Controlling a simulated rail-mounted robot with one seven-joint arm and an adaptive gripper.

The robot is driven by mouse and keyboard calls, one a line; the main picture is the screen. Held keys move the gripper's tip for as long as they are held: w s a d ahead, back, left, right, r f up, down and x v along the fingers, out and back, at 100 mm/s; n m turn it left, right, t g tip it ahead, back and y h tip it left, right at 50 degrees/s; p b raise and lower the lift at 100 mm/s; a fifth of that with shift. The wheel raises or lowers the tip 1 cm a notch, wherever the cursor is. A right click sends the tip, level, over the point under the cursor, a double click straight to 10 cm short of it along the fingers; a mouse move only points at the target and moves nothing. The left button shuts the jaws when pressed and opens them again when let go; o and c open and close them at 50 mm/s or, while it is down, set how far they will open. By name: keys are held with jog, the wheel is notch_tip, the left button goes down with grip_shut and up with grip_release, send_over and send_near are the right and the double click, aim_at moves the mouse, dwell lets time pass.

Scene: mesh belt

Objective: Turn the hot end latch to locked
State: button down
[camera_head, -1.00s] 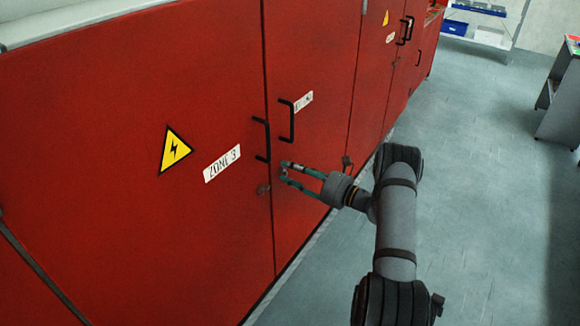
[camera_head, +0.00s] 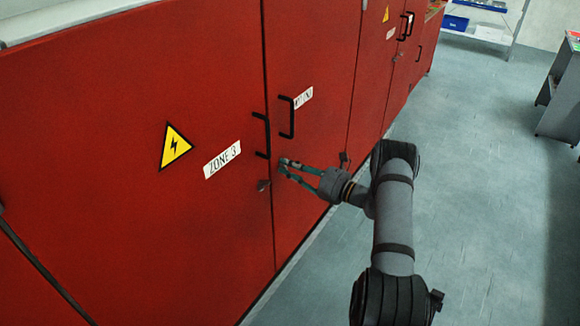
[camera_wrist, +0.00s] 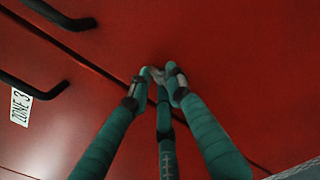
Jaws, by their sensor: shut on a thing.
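My gripper (camera_head: 284,166) is at the red door just right of the seam beside the Zone 3 door. In the wrist view its teal-wrapped fingers (camera_wrist: 158,80) converge on a small grey metal latch (camera_wrist: 153,72) on the red panel. They are shut on it and cover most of it. I take this for the hot end latch, though no label on it can be read. The fingers hide its handle angle, so I cannot tell whether it is locked.
Another small latch (camera_head: 263,185) sits left of the seam, and one (camera_head: 344,160) farther right. Black door handles (camera_head: 287,117) stand out above my gripper. The Zone 3 label (camera_head: 222,159) and a yellow warning sign (camera_head: 175,147) are at left. The grey floor (camera_head: 480,180) at right is clear.

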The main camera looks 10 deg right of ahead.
jog(key=shift+w+d+r+m, duration=0.15)
jog(key=shift+d+r+m, duration=0.05)
jog(key=shift+m, duration=0.1)
jog(key=shift+w+d+f+m+b, duration=0.1)
jog(key=shift+m+b, duration=0.2)
jog(key=shift+m, duration=2.3)
jog(key=shift+s+d+m+b, duration=0.1)
jog(key=shift+m+b, duration=0.2)
jog(key=shift+m, duration=2.3)
jog(key=shift+w+d+f+m+b, duration=0.1)
jog(key=shift+m+b, duration=0.2)
jog(key=shift+m, duration=2.3)
jog(key=c, duration=1.8)
grip_release()
jog(key=shift+f, duration=0.15)
jog(key=shift+o, duration=0.7)
jog(key=shift+a, duration=0.1)
jog(key=shift+a, duration=0.1)
